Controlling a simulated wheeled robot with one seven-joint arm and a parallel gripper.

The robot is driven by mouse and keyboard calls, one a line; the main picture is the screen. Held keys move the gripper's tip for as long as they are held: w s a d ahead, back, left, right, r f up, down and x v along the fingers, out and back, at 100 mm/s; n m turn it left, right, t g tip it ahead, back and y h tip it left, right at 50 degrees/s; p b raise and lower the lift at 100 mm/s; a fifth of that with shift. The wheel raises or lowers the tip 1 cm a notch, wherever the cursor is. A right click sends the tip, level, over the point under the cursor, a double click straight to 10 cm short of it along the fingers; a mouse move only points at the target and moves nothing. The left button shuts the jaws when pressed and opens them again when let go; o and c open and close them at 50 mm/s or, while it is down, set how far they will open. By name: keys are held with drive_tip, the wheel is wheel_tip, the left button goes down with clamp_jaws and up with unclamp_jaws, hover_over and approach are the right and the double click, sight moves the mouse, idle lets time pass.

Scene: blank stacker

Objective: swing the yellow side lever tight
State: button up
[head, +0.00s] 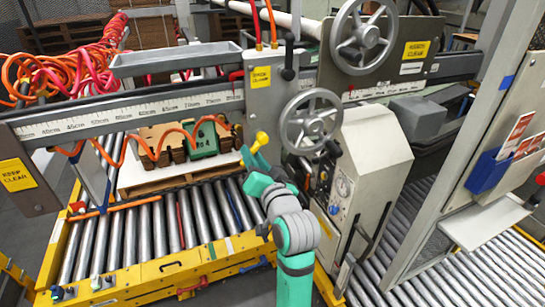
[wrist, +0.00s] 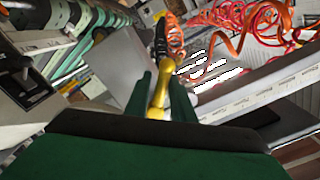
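The yellow side lever (head: 262,137) sticks out beside the grey upright at the middle of the head view, left of the lower handwheel. Its rounded yellow end shows just above my gripper (head: 251,158). In the wrist view the yellow lever (wrist: 160,92) runs between the two green fingers of my gripper (wrist: 164,86) and fills the gap between them. The fingers look shut on it. Part of the lever is hidden by the fingers in the head view.
Two grey handwheels (head: 312,122) (head: 363,38) and a pale control box (head: 368,150) stand close on the right. Orange and red coiled hoses (head: 70,68) hang at the left.

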drive_tip(key=s+d+f+n, duration=0.1)
drive_tip(key=s+d+n, duration=0.5)
drive_tip(key=s+n, duration=0.1)
drive_tip(key=shift+s+n, duration=0.3)
drive_tip(key=shift+n, duration=0.2)
idle(1.1)
drive_tip(key=shift+d, duration=0.1)
drive_tip(key=shift+w+f, duration=0.1)
